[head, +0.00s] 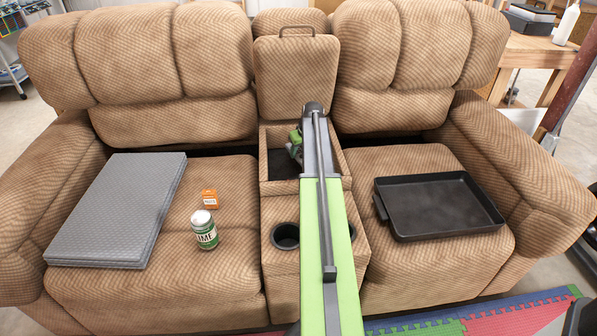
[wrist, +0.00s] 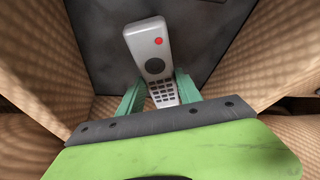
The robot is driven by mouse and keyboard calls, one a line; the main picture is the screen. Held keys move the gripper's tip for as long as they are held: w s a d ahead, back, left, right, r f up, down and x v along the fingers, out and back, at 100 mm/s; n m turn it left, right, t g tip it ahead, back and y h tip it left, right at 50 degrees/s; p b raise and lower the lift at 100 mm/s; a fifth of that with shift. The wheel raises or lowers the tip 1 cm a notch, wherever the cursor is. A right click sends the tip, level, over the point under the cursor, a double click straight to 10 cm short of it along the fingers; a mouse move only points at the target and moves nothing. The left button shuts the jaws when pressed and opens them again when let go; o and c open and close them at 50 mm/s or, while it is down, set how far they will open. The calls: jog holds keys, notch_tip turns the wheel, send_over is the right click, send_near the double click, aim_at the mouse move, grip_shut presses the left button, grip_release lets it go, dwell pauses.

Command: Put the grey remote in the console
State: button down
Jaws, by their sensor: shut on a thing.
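In the head view my gripper (head: 296,146) is at the open storage bin of the console (head: 282,187), between the two seats. In the wrist view the remote is over the bin's dark floor (wrist: 98,50), between tan walls. I cannot tell whether it touches the floor. My arm hides part of the bin, and I cannot make out the remote in the head view.
The console lid (head: 295,75) stands raised behind the bin. A cup holder (head: 285,236) is in front. A black tray (head: 440,203) lies on the right seat.

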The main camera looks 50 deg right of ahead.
aim_at(301, 155)
notch_tip(301, 155, down, 5)
jog(key=b, duration=0.3)
jog(key=shift+r+b, duration=0.1)
jog(key=shift+b, duration=0.25)
jog(key=shift+r, duration=0.2)
jog(key=shift+f, duration=0.15)
jog(key=c, duration=0.8)
grip_release()
jog(key=shift+r+p, duration=0.4)
jog(key=shift+p, duration=0.05)
jog(key=p+v, duration=1)
jog(key=v, duration=0.1)
jog(key=shift+s+r+p, duration=0.15)
jog(key=shift+r+p, duration=0.2)
jog(key=shift+p, duration=0.05)
jog(key=shift+f, duration=0.1)
